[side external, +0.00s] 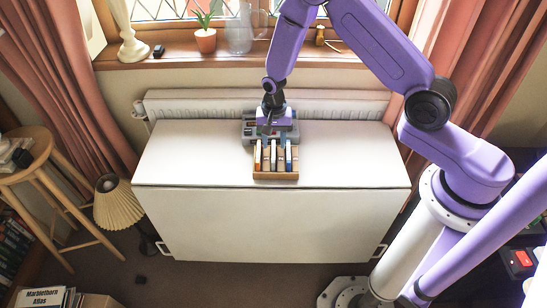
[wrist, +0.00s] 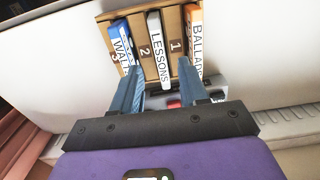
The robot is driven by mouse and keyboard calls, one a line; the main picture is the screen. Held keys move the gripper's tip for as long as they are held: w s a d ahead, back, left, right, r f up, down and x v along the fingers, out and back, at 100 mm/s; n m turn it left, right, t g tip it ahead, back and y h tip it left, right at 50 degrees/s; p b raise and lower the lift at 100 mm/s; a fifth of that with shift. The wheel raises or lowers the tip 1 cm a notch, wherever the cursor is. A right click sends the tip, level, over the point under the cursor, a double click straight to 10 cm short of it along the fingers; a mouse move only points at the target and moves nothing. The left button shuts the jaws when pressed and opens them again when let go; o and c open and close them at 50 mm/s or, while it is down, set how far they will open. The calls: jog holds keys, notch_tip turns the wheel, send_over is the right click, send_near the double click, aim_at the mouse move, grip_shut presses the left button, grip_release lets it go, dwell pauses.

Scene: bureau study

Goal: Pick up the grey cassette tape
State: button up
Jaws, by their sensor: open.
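The grey cassette tape, labelled LESSONS (wrist: 158,52), stands in the middle slot of a wooden rack (side external: 275,176). In the side view the grey tape (side external: 273,157) is between the orange and blue ones. My gripper (wrist: 161,70) is open and empty. In the wrist view its two fingers appear on either side of the grey tape's lower end. In the side view my gripper (side external: 267,128) is at the rack's far end, over a grey device; its exact height is unclear.
The orange BALLADS tape (wrist: 195,42) and blue WALTZ tape (wrist: 120,45) stand close on either side. A grey device (side external: 249,131), perhaps a cassette player, sits behind the rack. The white tabletop (side external: 190,158) is clear left and right. A radiator (side external: 190,103) runs behind it.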

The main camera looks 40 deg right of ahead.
aim_at(274, 150)
jog(key=shift+a+f, duration=0.1)
jog(key=shift+f, duration=2.4)
grip_shut()
